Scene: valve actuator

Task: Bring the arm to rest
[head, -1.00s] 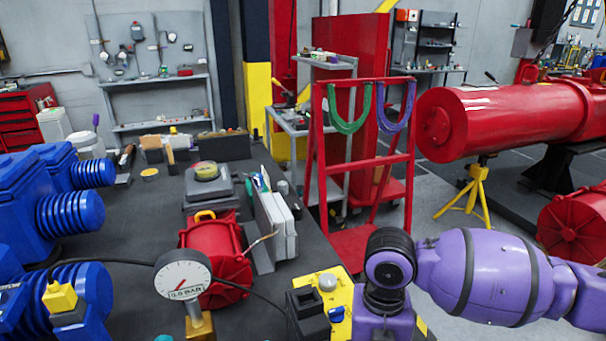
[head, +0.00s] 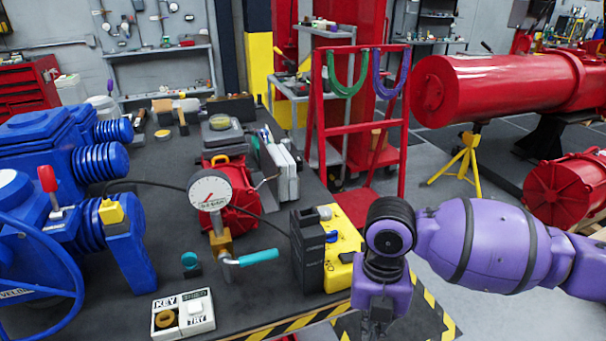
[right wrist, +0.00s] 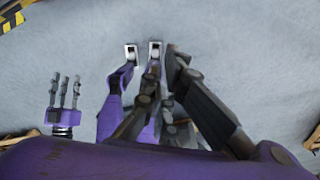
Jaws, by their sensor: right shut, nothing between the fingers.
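My right arm (head: 480,245) is purple with black bands and enters the head view from the right. Its wrist end hangs down in front of the bench's right corner, and its fingers are not clear there. In the right wrist view my right gripper (right wrist: 142,52) points at bare grey floor, with its pale fingertips close together. It is shut and empty. My left gripper is not visible in the head view. Both views show my right arm clear of the bench objects.
The dark bench (head: 200,270) holds blue valve actuators (head: 45,150), a pressure gauge (head: 211,190), a teal-handled valve (head: 258,257), a yellow-black box (head: 343,245) and a KEY/TRY box (head: 183,312). A red rack (head: 360,125) stands behind.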

